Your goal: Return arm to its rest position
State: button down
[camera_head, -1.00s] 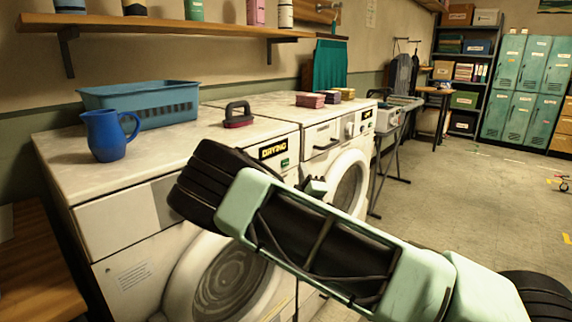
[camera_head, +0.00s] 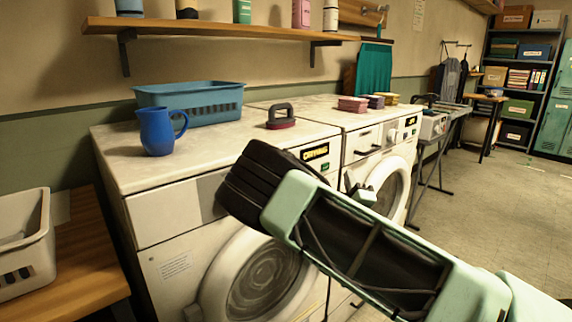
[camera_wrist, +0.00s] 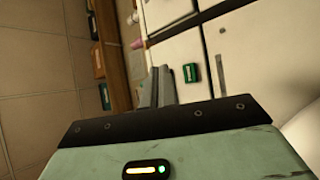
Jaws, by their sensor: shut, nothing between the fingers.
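My arm, with black and pale green links, reaches across the lower right of the head view in front of the washing machines. My gripper (camera_head: 360,190) shows only as a small grey part behind the arm, in front of the right machine; the arm hides much of it. In the wrist view its fingers (camera_wrist: 156,87) are together with nothing between them. White panels and a small green label lie beyond them.
A blue jug (camera_head: 157,131), a blue basket (camera_head: 190,103) and a dark-handled brush (camera_head: 281,116) stand on the left machine (camera_head: 160,215). Folded cloths (camera_head: 352,104) lie on the right one. A white crate (camera_head: 25,245) sits on a wooden bench at left. Floor is open at right.

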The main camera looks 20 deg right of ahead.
jog(key=s+a+f+m+g+y+p, duration=0.2)
jog(key=s+a+f+m+g+p, duration=0.15)
jog(key=a+f+m+g, duration=0.55)
jog(key=s+a+r+g+y+p, duration=0.1)
jog(key=s+a+r+g+y, duration=0.2)
jog(key=a, duration=0.4)
jog(key=s+a+r+g+y+p, duration=0.1)
jog(key=s+a+g+y, duration=0.2)
jog(key=s+a, duration=0.25)
jog(key=s+a+r+n+g+y+p, duration=0.1)
jog(key=s+a+r+n+g, duration=0.1)
jog(key=s+a+r, duration=0.35)
jog(key=s+a+r+n+g+y+p, duration=0.1)
jog(key=s+a+r+n+g+p, duration=0.15)
jog(key=s, duration=0.55)
jog(key=s+d+r+n+g+h, duration=0.1)
jog(key=s+r, duration=0.4)
jog(key=s, duration=0.6)
jog(key=shift+s+n+g+h, duration=0.3)
jog(key=shift+n+g, duration=0.05)
jog(key=shift+g, duration=0.2)
jog(key=shift+r, duration=0.1)
